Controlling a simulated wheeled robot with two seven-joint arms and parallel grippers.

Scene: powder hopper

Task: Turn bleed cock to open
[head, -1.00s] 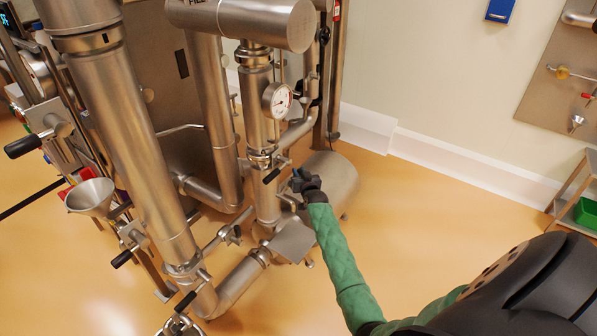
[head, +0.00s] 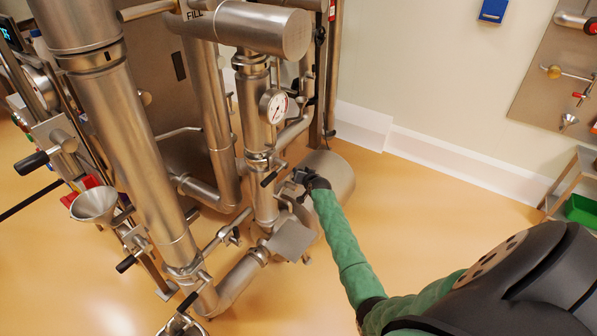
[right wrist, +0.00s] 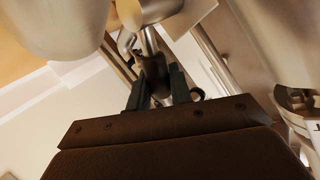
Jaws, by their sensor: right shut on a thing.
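My right gripper (head: 300,178) is among the pipework, just right of the steel column below the dial gauge. In the right wrist view its two dark fingers (right wrist: 157,90) are shut on a narrow, dark handle (right wrist: 154,68) below a bright metal stem. I take this to be the bleed cock. The fingers hide part of it, and its turn angle is hard to tell. In the head view the gripper hides the cock. My left gripper is in neither view.
A black-handled lever (head: 268,179) sits close left of my right gripper. The gauge (head: 273,106) is above. A horizontal steel vessel (head: 330,178) is close behind, and a square plate (head: 291,241) is below. Open floor (head: 430,215) lies to the right.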

